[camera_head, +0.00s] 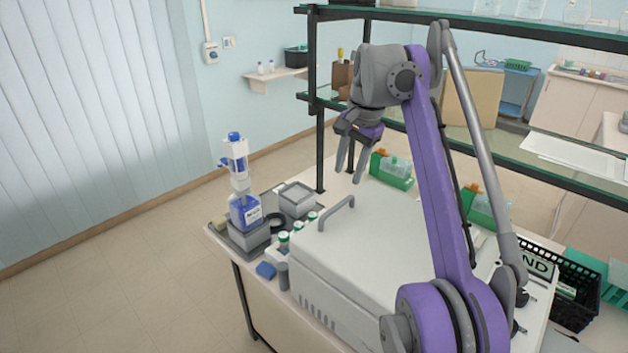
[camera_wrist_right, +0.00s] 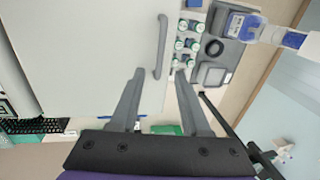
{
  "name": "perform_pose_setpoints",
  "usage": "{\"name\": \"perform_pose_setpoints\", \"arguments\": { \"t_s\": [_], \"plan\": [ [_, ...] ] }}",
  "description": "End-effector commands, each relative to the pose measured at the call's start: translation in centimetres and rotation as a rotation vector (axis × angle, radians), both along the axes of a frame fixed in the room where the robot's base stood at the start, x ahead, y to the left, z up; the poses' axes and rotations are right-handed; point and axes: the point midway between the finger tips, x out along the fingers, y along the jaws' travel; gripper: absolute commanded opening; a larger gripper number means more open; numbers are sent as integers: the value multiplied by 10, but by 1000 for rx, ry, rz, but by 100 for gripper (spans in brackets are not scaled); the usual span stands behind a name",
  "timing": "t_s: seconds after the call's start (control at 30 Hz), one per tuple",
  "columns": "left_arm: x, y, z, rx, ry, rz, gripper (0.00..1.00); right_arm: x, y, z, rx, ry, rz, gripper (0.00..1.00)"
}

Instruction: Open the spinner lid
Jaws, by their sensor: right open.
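The spinner is a large pale grey box on the table, and its flat lid (camera_head: 385,225) is down. A grey bar handle (camera_head: 337,213) stands at the lid's left edge. My right gripper (camera_head: 351,178) is open and empty, pointing down above and behind the handle, apart from it. In the right wrist view the lid (camera_wrist_right: 85,55) fills the upper left and the handle (camera_wrist_right: 161,47) lies ahead of the open fingers (camera_wrist_right: 156,75), roughly between their lines. My left gripper is in neither view.
Left of the spinner, a grey tray (camera_head: 222,234) holds a blue-labelled dispenser bottle (camera_head: 244,210) and a grey container (camera_head: 297,200). Several green-capped vials (camera_head: 297,229) stand near the handle. Shelf posts (camera_head: 319,150) rise behind. A black basket (camera_head: 573,305) is at right.

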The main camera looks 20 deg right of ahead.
Motion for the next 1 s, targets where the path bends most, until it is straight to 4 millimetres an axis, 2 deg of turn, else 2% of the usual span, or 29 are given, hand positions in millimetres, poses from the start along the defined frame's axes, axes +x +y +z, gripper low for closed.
{"name": "perform_pose_setpoints", "arguments": {
  "t_s": [0.13,0.23,0.5,0.7,1.0],
  "plan": [
    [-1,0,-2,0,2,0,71,0,-5,0,15,13,-37,47],
    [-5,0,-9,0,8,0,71,2,-5,-11,15,16,-39,47],
    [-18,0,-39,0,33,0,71,9,-1,-61,13,15,-36,47],
    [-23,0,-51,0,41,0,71,15,2,-91,14,14,-35,47],
    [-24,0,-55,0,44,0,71,19,3,-104,13,11,-37,47]
  ]
}}
